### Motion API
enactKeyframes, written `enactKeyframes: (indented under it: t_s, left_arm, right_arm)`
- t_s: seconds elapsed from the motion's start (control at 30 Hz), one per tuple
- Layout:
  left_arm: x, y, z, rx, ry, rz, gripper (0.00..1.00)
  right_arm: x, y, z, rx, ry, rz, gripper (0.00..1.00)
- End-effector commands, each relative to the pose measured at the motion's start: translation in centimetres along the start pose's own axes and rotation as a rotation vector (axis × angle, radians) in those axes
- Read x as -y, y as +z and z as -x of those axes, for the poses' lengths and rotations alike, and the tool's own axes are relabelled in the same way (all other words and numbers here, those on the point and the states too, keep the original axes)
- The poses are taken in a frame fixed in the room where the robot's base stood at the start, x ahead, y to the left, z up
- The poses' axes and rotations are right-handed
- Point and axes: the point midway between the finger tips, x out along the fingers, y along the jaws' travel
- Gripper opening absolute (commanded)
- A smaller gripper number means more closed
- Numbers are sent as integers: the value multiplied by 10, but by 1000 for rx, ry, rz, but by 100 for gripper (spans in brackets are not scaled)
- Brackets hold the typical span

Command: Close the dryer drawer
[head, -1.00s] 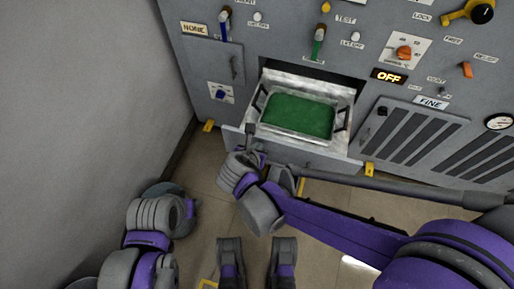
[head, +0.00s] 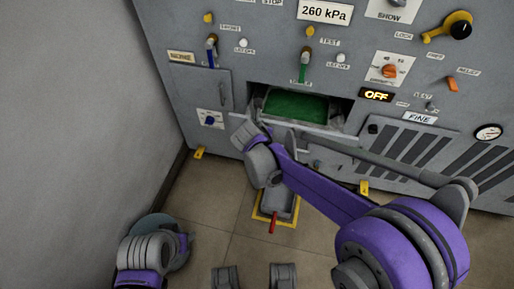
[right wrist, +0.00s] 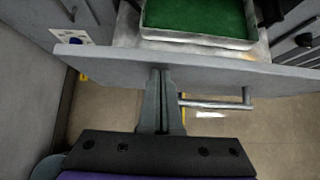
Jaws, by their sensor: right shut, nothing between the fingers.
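The dryer drawer (head: 335,132) is in the grey panel at the centre of the head view, still partly out. It holds a metal tray with a green filling (head: 295,105). In the right wrist view the drawer front (right wrist: 100,58) runs across the top, with the green-filled tray (right wrist: 200,18) behind it and a bar handle (right wrist: 215,104) below. My right gripper (head: 245,132) is at the drawer front, left of its middle. Its shut, empty fingers (right wrist: 160,75) meet the front's outer face beside the handle, apparently touching it.
The panel has levers, knobs, an "OFF" display (head: 376,95), vent grilles and a gauge (head: 488,132). A grey wall (head: 70,110) stands at left. A grey pedal-like unit with a red tip (head: 273,222) stands on a yellow-marked floor patch. Tiled floor (head: 210,215) is open in front.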

Motion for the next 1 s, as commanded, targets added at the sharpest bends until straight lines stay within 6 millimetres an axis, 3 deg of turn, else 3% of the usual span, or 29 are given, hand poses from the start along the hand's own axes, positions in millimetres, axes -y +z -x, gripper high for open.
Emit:
enactKeyframes:
  t_s: [0.2,0.5,0.7,1.0]
  left_arm:
    - [0,2,-8,3,0,0,47]
    - [0,4,-12,4,0,0,47]
    - [0,4,-14,5,0,0,47]
    - [0,4,-14,5,0,0,47]
  right_arm:
    - [1,44,-46,0,-3,-2,0]
    - [0,95,-96,0,-1,-1,0]
    - [0,116,-117,0,-1,-1,0]
    - [0,129,-129,1,0,1,0]
